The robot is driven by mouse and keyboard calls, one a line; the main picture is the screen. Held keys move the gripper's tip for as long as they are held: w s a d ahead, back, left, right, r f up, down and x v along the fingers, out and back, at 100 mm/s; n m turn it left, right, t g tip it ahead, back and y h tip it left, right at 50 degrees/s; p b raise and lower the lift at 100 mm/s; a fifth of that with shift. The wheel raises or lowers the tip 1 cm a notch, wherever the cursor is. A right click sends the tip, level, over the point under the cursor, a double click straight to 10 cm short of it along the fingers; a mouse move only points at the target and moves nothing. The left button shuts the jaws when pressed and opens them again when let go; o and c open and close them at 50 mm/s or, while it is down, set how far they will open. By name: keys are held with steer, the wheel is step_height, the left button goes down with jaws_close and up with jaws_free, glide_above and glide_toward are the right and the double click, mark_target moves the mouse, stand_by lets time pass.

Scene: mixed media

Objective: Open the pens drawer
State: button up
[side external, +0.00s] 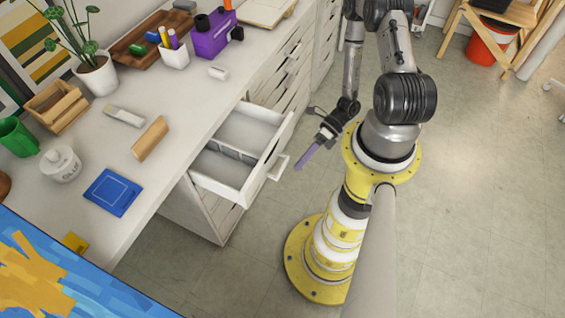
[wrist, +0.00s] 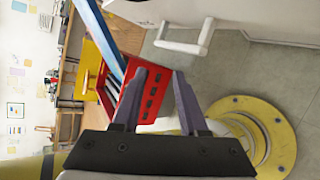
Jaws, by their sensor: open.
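A white drawer (side external: 250,184) stands pulled out from the white cabinet under the worktop in the side external view. A grey divider (side external: 231,153) splits its inside, and both compartments look empty. No label showing that it is the pens drawer can be read. Its white bar handle (side external: 278,168) sticks out from the front and also shows in the wrist view (wrist: 188,45). My gripper (side external: 300,164) is just to the right of the drawer front, apart from the handle. In the wrist view its purple fingers (wrist: 160,72) are spread, with the handle beyond their tips.
Closed drawers (side external: 293,72) stand farther along the cabinet. The worktop (side external: 190,105) bears a pen cup (side external: 173,55), a purple camera-like object (side external: 210,35), a blue notebook (side external: 112,192) and a white jar (side external: 60,163). A red bucket (side external: 488,45) stands far right.

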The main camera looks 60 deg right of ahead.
steer(key=w+d+r+n+g+h, duration=0.2)
steer(key=w+r+n+h, duration=0.15)
steer(key=r+n, duration=0.7)
steer(key=w+d+r+n+g+h, duration=0.1)
steer(key=w+r+n+g+h, duration=0.2)
steer(key=r+n, duration=0.8)
steer(key=s+a+r+n+t+h, duration=0.25)
steer(key=r+n, duration=0.25)
steer(key=r, duration=0.3)
steer(key=s+a+r+n+t+h, duration=0.15)
steer(key=s+r+n, duration=0.25)
steer(key=r, duration=0.4)
steer(key=s+a+r+n+t+h, duration=0.1)
steer(key=s+a+r+n+t, duration=0.15)
steer(key=r+n, duration=0.4)
steer(key=w+r+m+t, duration=0.1)
steer(key=w+r+m, duration=0.25)
steer(key=m, duration=0.25)
steer(key=w+f+m, duration=0.3)
steer(key=w+m, duration=0.2)
steer(key=w, duration=0.1)
steer(key=m+g, duration=0.7)
steer(key=m, duration=0.2)
glide_above(282, 167)
step_height(282, 167, down, 31)
step_height(282, 167, down, 14)
steer(key=shift+d+r, duration=0.1)
steer(key=shift+r, duration=0.05)
